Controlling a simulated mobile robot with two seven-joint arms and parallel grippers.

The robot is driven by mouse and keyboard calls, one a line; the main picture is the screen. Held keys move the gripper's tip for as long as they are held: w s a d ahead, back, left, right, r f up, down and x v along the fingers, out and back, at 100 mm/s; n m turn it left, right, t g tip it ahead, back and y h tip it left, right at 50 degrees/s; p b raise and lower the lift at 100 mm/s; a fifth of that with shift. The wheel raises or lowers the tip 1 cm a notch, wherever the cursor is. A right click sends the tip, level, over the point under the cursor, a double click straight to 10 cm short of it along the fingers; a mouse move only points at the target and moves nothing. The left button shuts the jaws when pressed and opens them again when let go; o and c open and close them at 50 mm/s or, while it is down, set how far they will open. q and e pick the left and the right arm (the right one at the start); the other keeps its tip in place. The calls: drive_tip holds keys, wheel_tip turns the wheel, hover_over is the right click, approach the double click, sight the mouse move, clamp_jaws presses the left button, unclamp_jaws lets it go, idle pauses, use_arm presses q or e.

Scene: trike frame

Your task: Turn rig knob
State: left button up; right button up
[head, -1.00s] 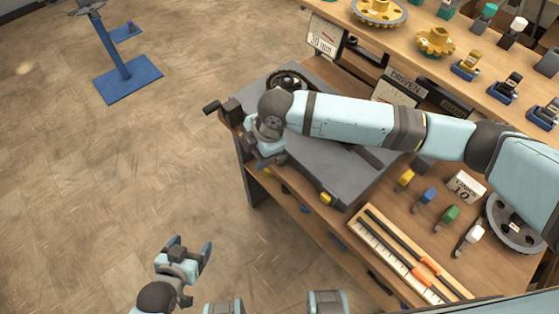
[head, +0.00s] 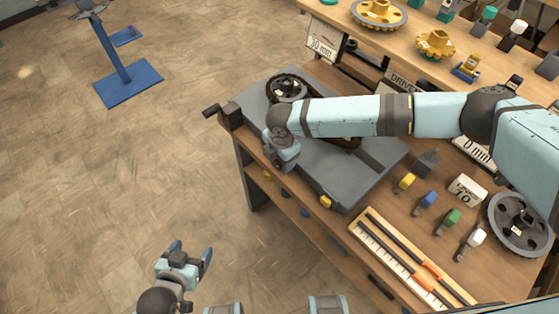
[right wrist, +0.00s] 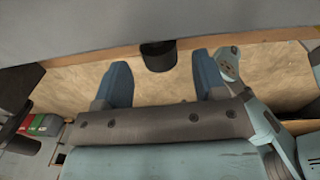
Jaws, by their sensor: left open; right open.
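The rig is a grey slab (head: 330,170) on the wooden bench, with a chain loop and a sprocket (head: 287,88) on top. A dark crank-like handle (head: 211,110) sticks out at its left corner. In the right wrist view a short dark round knob (right wrist: 158,56) stands out by the slab's wooden edge; I cannot place it surely in the head view. My right gripper (head: 285,157) points down at the rig's front edge. Its blue fingertips (right wrist: 161,68) are open on either side of the knob, with gaps to both. My left gripper (head: 188,254) is open and empty above the floor.
Several coloured tabs (head: 428,200), a dark wheel (head: 516,222) and a tray with rods (head: 410,262) lie on the bench to the right. A shelf with gears (head: 435,44) is behind.

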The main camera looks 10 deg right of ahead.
drive_tip(key=shift+w+f, duration=0.1)
drive_tip(key=shift+f, duration=1.35)
drive_tip(key=shift+c, duration=0.4)
drive_tip(key=c, duration=0.8)
drive_tip(key=shift+s+t+y+p, duration=0.2)
drive_tip(key=shift+t+y+p, duration=0.1)
drive_tip(key=shift+t+p, duration=0.2)
drive_tip(key=shift+c, duration=0.2)
drive_tip(key=shift+w+t+y, duration=0.1)
drive_tip(key=shift+t+y, duration=0.4)
drive_tip(key=shift+t, duration=0.2)
drive_tip(key=o, duration=0.9)
drive_tip(key=v, duration=1.4)
drive_tip(key=shift+f, duration=0.1)
